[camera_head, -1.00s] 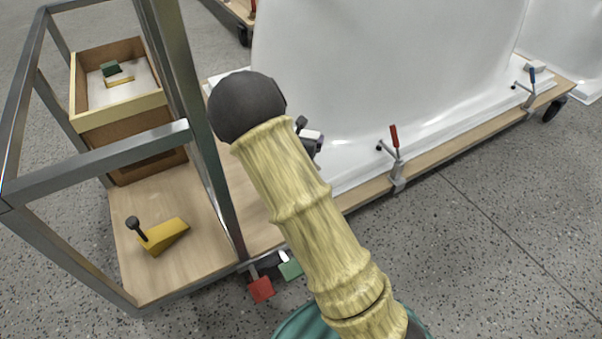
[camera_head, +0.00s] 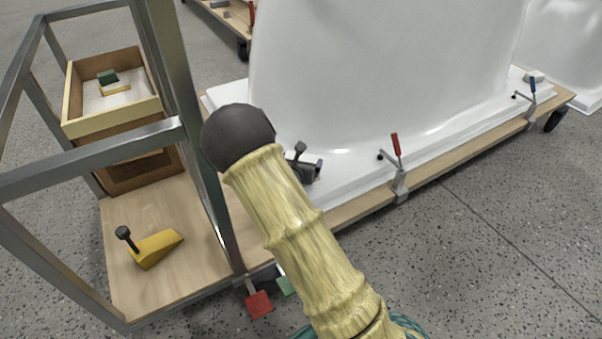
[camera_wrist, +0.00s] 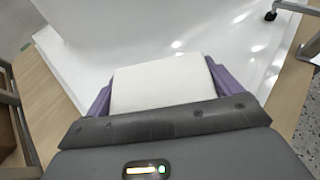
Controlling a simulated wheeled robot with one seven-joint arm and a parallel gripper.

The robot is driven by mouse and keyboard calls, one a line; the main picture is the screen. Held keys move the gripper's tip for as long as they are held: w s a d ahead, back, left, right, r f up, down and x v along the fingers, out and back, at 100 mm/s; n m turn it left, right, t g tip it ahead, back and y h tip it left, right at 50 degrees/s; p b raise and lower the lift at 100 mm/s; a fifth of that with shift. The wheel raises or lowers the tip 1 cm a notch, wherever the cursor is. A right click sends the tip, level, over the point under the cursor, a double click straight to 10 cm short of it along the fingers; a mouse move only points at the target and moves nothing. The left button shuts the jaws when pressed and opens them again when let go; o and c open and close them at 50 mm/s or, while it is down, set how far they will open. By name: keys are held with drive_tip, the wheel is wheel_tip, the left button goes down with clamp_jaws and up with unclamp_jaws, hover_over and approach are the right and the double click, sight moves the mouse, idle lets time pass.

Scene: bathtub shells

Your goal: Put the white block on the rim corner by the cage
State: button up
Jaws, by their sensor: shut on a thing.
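My gripper (camera_wrist: 162,88) is shut on the white block (camera_wrist: 160,82), which sits between its purple fingers in the wrist view. In the head view my gripper (camera_head: 312,168) is mostly hidden behind my arm, and the block cannot be made out there. The gripper is over the near left part of the white tub shell's rim (camera_head: 350,172). The metal cage (camera_head: 205,190) stands left of the shell. Whether the block touches the rim cannot be told.
Inside the cage are a yellow wedge (camera_head: 157,248) and an open wooden box (camera_head: 115,118).

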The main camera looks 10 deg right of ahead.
drive_tip(key=shift+f+b, duration=1.45)
drive_tip(key=shift+f, duration=0.4)
drive_tip(key=shift+f, duration=0.15)
drive_tip(key=o, duration=0.7)
